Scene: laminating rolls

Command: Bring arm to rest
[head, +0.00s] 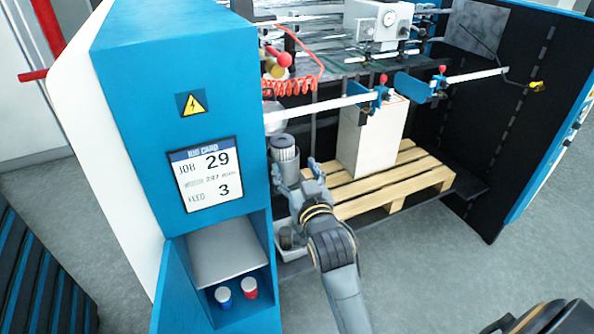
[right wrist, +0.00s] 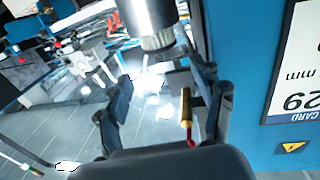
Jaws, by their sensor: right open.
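My right gripper (head: 296,170) is in the head view, reaching in from below beside the blue cabinet. Its fingers are spread with nothing seen between them. In the right wrist view the two dark fingers of this gripper (right wrist: 162,75) stand apart. A grey ridged cylinder (head: 285,152) is just beyond the fingertips in the head view. A metallic cylinder (right wrist: 150,22) shows past the fingers in the wrist view; I cannot tell whether they touch it. My left gripper is not in view.
The blue cabinet (head: 180,80) with a job card (head: 207,175) stands close on the left. Its open lower compartment holds a blue-and-white cup (head: 223,297) and a red-and-white one (head: 249,288). A wooden pallet (head: 385,182) bears a white block (head: 372,135). Grey floor (head: 440,260) is clear at right.

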